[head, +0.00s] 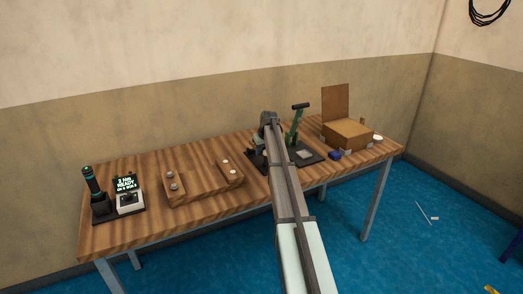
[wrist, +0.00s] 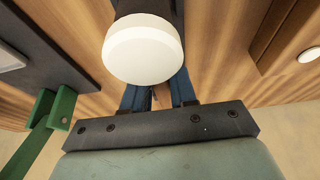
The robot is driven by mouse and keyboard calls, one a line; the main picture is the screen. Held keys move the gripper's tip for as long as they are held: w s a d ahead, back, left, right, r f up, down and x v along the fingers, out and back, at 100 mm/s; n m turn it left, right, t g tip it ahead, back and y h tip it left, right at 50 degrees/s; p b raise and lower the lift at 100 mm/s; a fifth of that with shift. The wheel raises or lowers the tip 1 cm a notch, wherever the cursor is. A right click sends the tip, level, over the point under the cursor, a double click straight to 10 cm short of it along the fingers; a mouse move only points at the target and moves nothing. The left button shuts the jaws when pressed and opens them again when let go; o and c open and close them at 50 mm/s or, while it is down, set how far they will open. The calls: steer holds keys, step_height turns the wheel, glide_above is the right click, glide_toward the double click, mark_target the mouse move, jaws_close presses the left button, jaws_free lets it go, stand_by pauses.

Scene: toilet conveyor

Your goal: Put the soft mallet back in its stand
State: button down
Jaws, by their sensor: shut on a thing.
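The soft mallet (wrist: 143,50) shows in the wrist view as a round white face on a dark cylindrical body. My gripper (wrist: 155,94) has its two blue fingers closed on it from both sides, just behind the white face. The mallet's far part is hidden behind that face. In the head view my arm reaches over the table, and its end is beside the dark plate with the green upright; the mallet cannot be made out there. I cannot clearly identify the mallet's stand in either view; my arm covers part of that area.
The dark plate (head: 310,160) carries a green upright with a black top (head: 297,125).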

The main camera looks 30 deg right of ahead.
steer(key=shift+f, duration=1.05)
steer(key=c, duration=0.8)
jaws_free()
steer(key=v, duration=1.4)
steer(key=shift+f, duration=0.1)
